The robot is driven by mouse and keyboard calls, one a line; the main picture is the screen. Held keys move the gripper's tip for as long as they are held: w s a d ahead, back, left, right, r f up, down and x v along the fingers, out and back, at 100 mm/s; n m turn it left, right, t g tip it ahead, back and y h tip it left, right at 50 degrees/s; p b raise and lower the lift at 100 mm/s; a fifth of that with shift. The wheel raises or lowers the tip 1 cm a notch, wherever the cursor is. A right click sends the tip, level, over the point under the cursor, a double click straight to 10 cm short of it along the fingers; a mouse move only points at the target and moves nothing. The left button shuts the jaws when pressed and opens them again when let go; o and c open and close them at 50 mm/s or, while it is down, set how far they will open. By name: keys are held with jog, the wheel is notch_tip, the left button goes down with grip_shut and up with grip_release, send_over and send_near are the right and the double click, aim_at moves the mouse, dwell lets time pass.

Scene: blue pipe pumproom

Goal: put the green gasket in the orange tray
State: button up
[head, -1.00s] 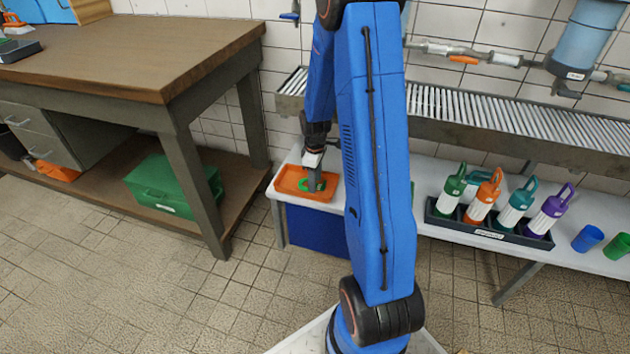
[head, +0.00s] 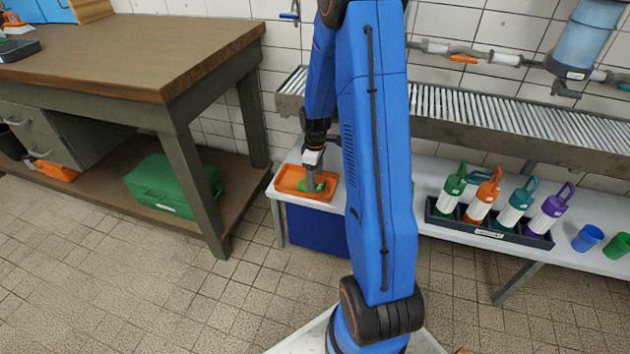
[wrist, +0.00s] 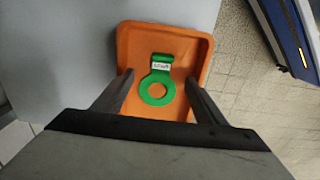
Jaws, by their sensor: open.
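The green gasket (wrist: 157,87) is a flat ring with a labelled tab. It lies inside the orange tray (wrist: 136,38), on its floor, in the wrist view. In the head view the gasket (head: 306,186) shows as a small green patch in the tray (head: 287,183), partly hidden by my gripper. My gripper (wrist: 158,78) is open, with one finger on each side of the gasket and visible space between fingers and ring. In the head view my gripper (head: 311,186) points down at the tray; its exact height above the tray floor is hard to tell.
The tray sits at the left end of a pale bench (head: 420,170). A dark rack (head: 490,230) of several bottles and a blue cup (head: 587,238) stand to the right. A metal roller shelf (head: 500,118) runs above. A wooden workbench (head: 120,50) stands at left.

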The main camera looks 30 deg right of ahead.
notch_tip(320, 180, up, 11)
jog(key=s+a+r+m+t, duration=0.2)
jog(key=s+a+r+m, duration=0.1)
jog(key=s+a+r, duration=1)
jog(key=s+a+r+m+t, duration=0.1)
jog(key=s+a+r+m, duration=0.1)
jog(key=s, duration=0.6)
jog(key=s+a+r+m+t, duration=0.1)
jog(key=s+a+r+m, duration=0.1)
jog(key=s, duration=0.5)
jog(key=shift+s+a+r+m+t, duration=0.35)
jog(key=shift+a+r, duration=0.55)
jog(key=shift+r, duration=0.4)
jog(key=shift+c, duration=0.3)
